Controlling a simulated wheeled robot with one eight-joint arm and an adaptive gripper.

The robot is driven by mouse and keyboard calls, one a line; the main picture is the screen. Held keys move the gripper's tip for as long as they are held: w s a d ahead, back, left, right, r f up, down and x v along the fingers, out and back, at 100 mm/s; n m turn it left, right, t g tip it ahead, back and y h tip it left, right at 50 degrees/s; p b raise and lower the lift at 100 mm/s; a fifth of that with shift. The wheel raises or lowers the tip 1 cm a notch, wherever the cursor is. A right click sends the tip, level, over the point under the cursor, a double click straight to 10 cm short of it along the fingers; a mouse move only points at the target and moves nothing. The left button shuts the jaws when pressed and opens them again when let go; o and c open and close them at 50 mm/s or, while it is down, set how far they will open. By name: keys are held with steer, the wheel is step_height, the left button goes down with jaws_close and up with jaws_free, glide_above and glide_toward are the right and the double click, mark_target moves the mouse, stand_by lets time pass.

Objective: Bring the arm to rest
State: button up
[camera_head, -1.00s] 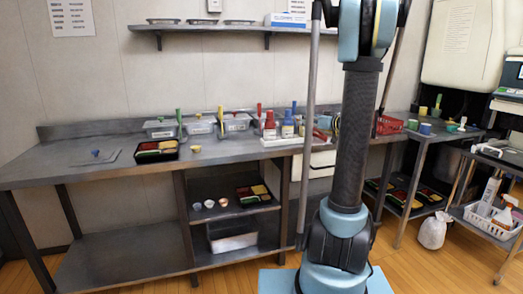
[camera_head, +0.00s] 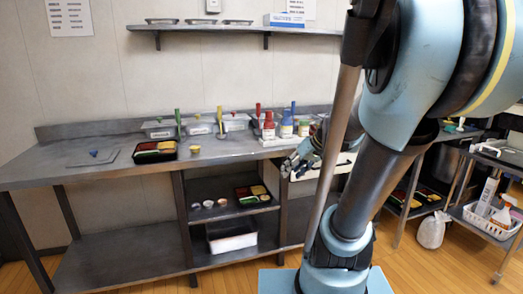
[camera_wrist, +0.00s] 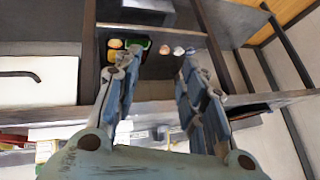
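My gripper (camera_head: 303,158) hangs at the front edge of the steel counter in the head view, right of the counter's middle. In the wrist view its two fingers (camera_wrist: 160,62) stand well apart with nothing held between them. My arm is bent forward and fills the right side of the head view, hiding part of the counter's right end.
The counter (camera_head: 70,170) holds a black bento tray (camera_head: 155,157), several lidded tubs and red and blue bottles (camera_head: 287,128). On the shelf below are a second bento tray (camera_head: 253,203) and small cups. A basket (camera_head: 492,215) stands right. The counter's left is mostly clear.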

steer(key=s+d+f+m+g+h, duration=0.1)
steer(key=s+d+f+h, duration=0.1)
steer(key=s, duration=0.6)
steer(key=s+d+f+m+g+h, duration=0.1)
steer(key=s+d+f+m+h, duration=0.1)
steer(key=s+d+f, duration=0.3)
steer(key=s+f+h, duration=0.1)
steer(key=s, duration=0.2)
steer(key=shift+d+f+m+g, duration=0.15)
steer(key=shift+f+m+g, duration=0.15)
steer(key=shift+g, duration=0.1)
steer(key=shift+w, duration=0.1)
steer(key=shift+w+f, duration=0.15)
steer(key=shift+w, duration=0.3)
